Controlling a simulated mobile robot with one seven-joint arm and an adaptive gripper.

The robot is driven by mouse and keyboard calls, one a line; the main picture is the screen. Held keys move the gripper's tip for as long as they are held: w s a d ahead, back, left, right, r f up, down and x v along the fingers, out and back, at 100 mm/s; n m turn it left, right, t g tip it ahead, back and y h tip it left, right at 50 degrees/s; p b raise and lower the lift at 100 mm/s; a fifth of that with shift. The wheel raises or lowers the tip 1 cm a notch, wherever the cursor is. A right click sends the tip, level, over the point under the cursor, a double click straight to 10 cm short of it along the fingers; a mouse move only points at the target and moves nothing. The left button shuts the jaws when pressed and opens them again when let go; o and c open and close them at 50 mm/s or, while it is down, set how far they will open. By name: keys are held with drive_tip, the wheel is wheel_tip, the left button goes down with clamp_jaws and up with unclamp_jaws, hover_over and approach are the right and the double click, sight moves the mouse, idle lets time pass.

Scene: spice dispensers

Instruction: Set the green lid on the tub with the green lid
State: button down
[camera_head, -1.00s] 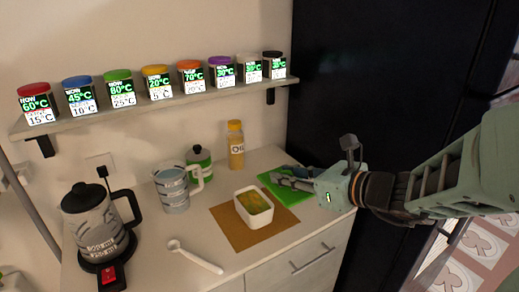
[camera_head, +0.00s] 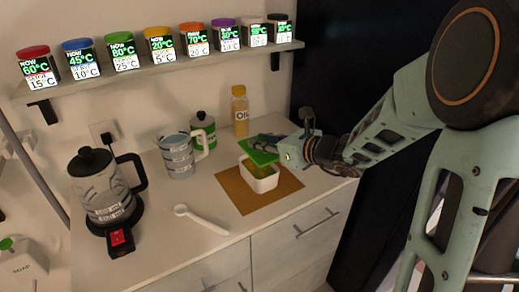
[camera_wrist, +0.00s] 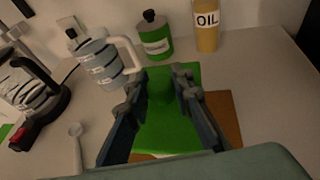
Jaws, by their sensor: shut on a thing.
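The green lid (camera_head: 262,157) is a flat green square, held over the back part of the white tub (camera_head: 262,184). In the wrist view the lid (camera_wrist: 168,125) lies between the two fingers of my gripper (camera_wrist: 160,85) and hides most of the tub. My gripper (camera_head: 278,144) is shut on the lid, coming in from the right. The lid looks slightly tilted in the head view. The tub is open at the front, with yellow-green content showing. I cannot tell whether lid and rim touch.
The tub stands on a brown mat (camera_head: 233,194). Behind are an oil bottle (camera_head: 240,117), a green-labelled bottle (camera_head: 203,128) and a striped mug (camera_head: 179,160). A white spoon (camera_head: 203,220) lies in front, a kettle (camera_head: 102,190) stands left. A shelf of spice jars (camera_head: 180,68) hangs above.

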sight(258, 152)
drive_tip(key=shift+w+a+f, duration=0.3)
drive_tip(key=shift+w+f, duration=0.1)
drive_tip(key=shift+f, duration=0.2)
drive_tip(key=f, duration=0.3)
drive_tip(key=shift+w+a+b, duration=0.2)
drive_tip(key=shift+w+b, duration=0.05)
drive_tip(key=shift+b, duration=0.1)
drive_tip(key=shift+f, duration=0.25)
drive_tip(key=shift+f+b, duration=0.5)
drive_tip(key=shift+b, duration=0.05)
drive_tip(key=shift+f, duration=0.1)
drive_tip(key=c, duration=1.7)
unclamp_jaws()
